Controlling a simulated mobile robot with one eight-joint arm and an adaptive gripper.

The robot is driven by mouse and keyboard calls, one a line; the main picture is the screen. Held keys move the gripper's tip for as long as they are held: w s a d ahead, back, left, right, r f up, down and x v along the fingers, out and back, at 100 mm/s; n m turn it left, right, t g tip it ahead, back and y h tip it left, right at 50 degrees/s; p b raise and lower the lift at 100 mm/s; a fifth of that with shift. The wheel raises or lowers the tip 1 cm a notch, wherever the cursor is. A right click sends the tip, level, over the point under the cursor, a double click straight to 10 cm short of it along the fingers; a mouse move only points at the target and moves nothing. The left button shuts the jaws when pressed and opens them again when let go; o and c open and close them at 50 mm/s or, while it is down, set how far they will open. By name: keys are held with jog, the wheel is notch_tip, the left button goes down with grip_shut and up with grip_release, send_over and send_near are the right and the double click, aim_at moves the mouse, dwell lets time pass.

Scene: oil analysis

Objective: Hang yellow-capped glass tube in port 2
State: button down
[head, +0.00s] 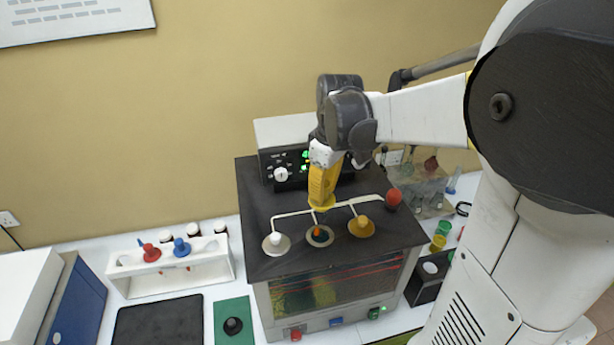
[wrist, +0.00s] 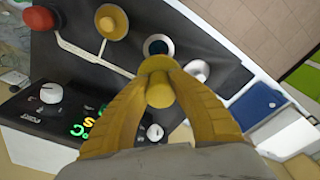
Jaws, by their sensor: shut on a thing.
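My gripper (head: 322,204) is shut on a yellow cap (wrist: 160,94), which shows between the fingertips in the wrist view. In the head view the gripper is above the middle of the black bath top. The glass below the cap is hard to make out; a small orange patch (head: 318,231) shows over the middle port. The middle port (head: 320,239) is a dark ringed opening, also seen just beyond the fingertips in the wrist view (wrist: 158,44). No port number is readable.
A white-capped port (head: 276,242) lies left of the middle one, and an orange-yellow-capped port (head: 361,226) lies right. A red ball (head: 393,197) and white pipes are near them. A control box (head: 282,172) stands behind. A white rack (head: 125,262) with stoppered pieces is at left.

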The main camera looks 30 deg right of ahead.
aim_at(321, 228)
jog(key=shift+f+b, duration=4.55)
jog(key=shift+f, duration=1.6)
jog(key=shift+f+b, duration=0.45)
jog(key=c, duration=1.2)
grip_release()
jog(key=shift+r, duration=0.1)
jog(key=r, duration=0.8)
jog(key=s+r, duration=0.1)
jog(key=r, duration=0.3)
jog(key=shift+s+d, duration=0.1)
jog(key=shift+d, duration=0.15)
jog(key=shift+f, duration=0.1)
